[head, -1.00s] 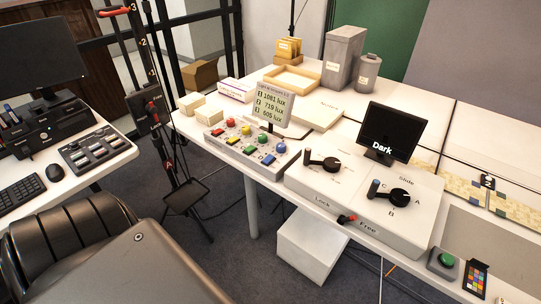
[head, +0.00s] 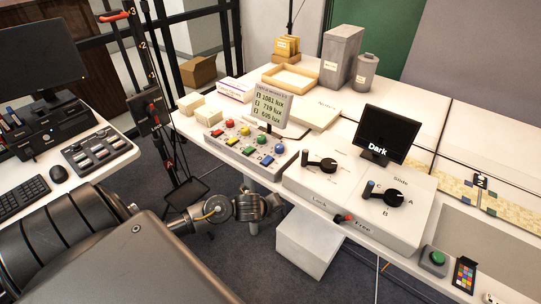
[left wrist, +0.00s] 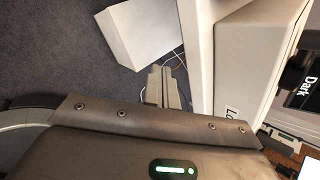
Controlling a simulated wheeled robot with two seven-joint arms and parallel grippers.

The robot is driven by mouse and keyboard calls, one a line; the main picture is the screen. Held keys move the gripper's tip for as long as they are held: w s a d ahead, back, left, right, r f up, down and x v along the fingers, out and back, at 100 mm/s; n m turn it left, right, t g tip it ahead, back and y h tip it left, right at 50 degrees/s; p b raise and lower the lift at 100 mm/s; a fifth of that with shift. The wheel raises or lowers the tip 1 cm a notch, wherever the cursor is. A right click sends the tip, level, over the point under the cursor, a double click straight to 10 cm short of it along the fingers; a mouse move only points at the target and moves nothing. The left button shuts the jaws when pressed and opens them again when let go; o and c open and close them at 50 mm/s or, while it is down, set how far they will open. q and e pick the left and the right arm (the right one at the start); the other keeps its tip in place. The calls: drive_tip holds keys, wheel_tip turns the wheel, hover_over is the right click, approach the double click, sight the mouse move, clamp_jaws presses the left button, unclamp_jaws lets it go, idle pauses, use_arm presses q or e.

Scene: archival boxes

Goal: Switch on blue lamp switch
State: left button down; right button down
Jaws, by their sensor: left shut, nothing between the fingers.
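A light control panel (head: 240,155) lies on the white table in the head view, with round knobs and rectangular switches in red, yellow, green and blue. The blue rectangular switch (head: 267,159) is at its right front end, with a blue round knob (head: 279,148) behind it. Whether the switch is on cannot be told. My left arm reaches below the table's front edge in the head view; its fingertips are not clear there. In the left wrist view my left gripper (left wrist: 165,86) is shut and empty, over the floor. My right gripper is not in view.
A display (head: 271,107) with lux readings stands behind the panel. A white box with black dials (head: 340,200) and a "Dark" screen (head: 387,136) are to its right. A white box (head: 308,243) stands on the floor under the table. A black stand (head: 165,130) rises left of the table.

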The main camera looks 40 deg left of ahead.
use_arm(q)
drive_tip(key=w+a+r+m+t, duration=0.1)
drive_tip(key=w+a+r+m, duration=0.2)
drive_tip(key=r+m, duration=0.3)
drive_tip(key=w+a+r+m, duration=0.3)
drive_tip(key=a+r+m, duration=0.2)
drive_tip(key=r+m, duration=0.2)
drive_tip(key=w+a+r+m+t+y, duration=0.1)
drive_tip(key=w+a+r+m, duration=0.2)
drive_tip(key=r+m, duration=0.4)
drive_tip(key=shift+w+a+r+t, duration=0.15)
drive_tip(key=shift+a+r+t, duration=0.15)
drive_tip(key=shift+a, duration=0.3)
drive_tip(key=shift+f, duration=0.15)
